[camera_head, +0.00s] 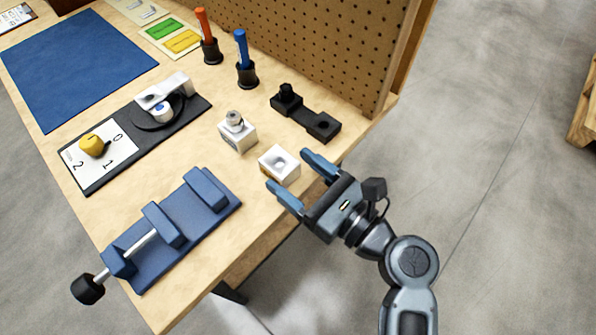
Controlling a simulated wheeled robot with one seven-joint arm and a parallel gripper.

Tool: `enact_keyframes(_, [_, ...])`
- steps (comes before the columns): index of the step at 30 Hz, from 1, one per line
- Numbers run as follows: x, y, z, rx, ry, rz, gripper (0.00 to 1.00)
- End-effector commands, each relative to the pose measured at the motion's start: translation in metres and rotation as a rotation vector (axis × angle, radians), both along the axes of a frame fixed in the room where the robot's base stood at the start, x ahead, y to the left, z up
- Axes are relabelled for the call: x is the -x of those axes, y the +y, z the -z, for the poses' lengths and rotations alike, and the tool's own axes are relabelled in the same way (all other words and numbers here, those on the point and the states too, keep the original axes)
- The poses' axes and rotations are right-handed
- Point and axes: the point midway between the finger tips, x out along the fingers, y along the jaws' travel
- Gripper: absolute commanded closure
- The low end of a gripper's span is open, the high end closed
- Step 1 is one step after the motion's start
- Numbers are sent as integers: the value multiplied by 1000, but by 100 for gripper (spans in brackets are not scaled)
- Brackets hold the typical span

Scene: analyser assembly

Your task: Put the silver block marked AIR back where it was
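Two silver-white blocks stand on the wooden workbench. One block (237,135) has a metal fitting on its top. The nearer block (279,167) has a round recess in its top and a yellowish mark low on its front side. I cannot read AIR on either block. My gripper (288,171) is open at the right edge of the bench, with its blue fingertips on either side of the nearer block. I cannot tell whether the fingers touch it.
A black two-ended holder (306,115) lies behind the blocks by the pegboard (310,45). A blue vise (172,230) is at the front, and a dial panel (100,150) at left. Blue (241,48) and orange (203,22) handled tools stand upright behind. A blue mat (70,60) is clear.

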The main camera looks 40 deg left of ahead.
Motion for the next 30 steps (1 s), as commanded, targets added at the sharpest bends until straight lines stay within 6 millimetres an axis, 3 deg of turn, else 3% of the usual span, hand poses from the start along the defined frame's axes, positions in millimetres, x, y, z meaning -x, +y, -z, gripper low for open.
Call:
enact_keyframes(11, [0, -8, -3, 1, 1, 2, 26])
enact_keyframes(24, [7, -91, -2, 1, 1, 4, 26])
enact_keyframes(30, [8, -114, -3, 1, 0, 2, 26])
